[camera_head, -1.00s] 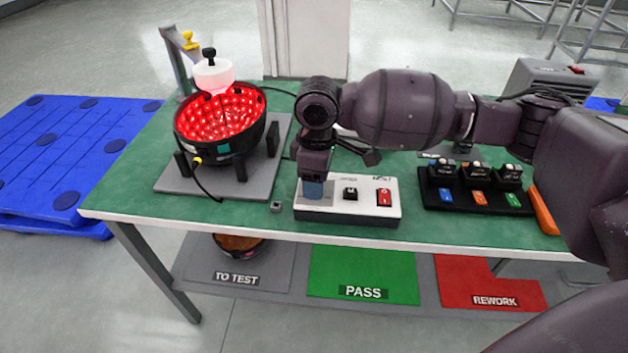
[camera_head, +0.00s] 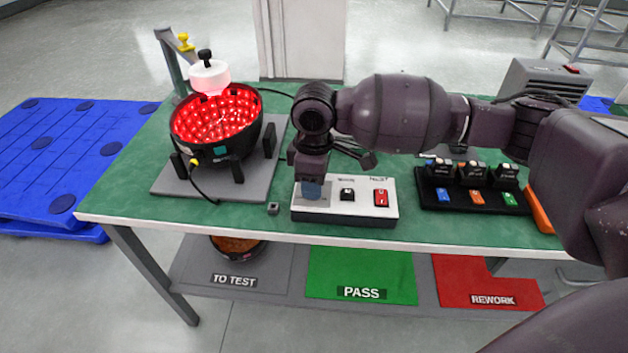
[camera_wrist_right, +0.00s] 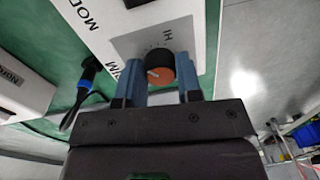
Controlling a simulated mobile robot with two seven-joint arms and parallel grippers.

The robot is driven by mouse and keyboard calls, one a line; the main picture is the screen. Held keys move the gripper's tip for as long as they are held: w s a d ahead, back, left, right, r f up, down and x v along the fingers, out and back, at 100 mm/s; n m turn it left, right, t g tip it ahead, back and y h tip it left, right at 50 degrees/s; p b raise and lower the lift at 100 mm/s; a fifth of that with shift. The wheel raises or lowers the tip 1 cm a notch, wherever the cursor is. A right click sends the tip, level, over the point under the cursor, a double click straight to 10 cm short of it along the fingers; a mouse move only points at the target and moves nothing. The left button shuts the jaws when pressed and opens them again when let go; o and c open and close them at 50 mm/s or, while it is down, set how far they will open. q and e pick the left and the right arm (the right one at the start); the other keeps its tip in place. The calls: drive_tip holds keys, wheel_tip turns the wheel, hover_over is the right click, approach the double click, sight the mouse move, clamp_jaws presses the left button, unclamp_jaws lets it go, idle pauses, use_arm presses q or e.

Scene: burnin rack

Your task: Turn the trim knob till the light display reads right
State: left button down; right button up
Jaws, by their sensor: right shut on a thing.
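The trim knob (camera_wrist_right: 172,70), orange and black, sits on a grey dial panel with tick marks and "HI" printed beyond it in the right wrist view. My right gripper (camera_wrist_right: 163,84) has its blue fingers on both sides of the knob and is shut on it. In the head view the right gripper (camera_head: 312,188) points down onto the left end of the white control box (camera_head: 344,212) and hides the knob. The black bowl-shaped light unit (camera_head: 238,158) at the left glows red inside (camera_head: 213,118). My left gripper is not in view.
The box also carries a black switch (camera_head: 347,195) and a red rocker switch (camera_head: 381,198). A black rack (camera_head: 455,202) with several dark modules stands to the right. A shelf with marked areas runs below the green table.

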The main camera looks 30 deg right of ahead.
drive_tip(key=shift+r+n+p, duration=0.3)
drive_tip(key=shift+n+p, duration=0.35)
drive_tip(key=shift+n, duration=0.05)
drive_tip(key=n+p, duration=0.1)
drive_tip(key=n, duration=0.1)
drive_tip(key=shift+n+p, duration=0.3)
drive_tip(key=shift+p, duration=0.1)
drive_tip(key=shift+n, duration=0.4)
drive_tip(key=shift+a+f+n+p, duration=0.1)
drive_tip(key=shift+n+p, duration=0.7)
drive_tip(key=shift+n, duration=0.4)
drive_tip(key=shift+f+n+p, duration=0.15)
drive_tip(key=shift+n+p, duration=0.15)
drive_tip(key=shift+n, duration=0.5)
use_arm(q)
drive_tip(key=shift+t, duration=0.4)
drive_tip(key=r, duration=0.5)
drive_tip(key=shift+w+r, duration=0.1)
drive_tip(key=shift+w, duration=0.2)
use_arm(e)
drive_tip(key=shift+n, duration=0.4)
drive_tip(key=shift+f+h, duration=0.1)
drive_tip(key=shift+h, duration=0.2)
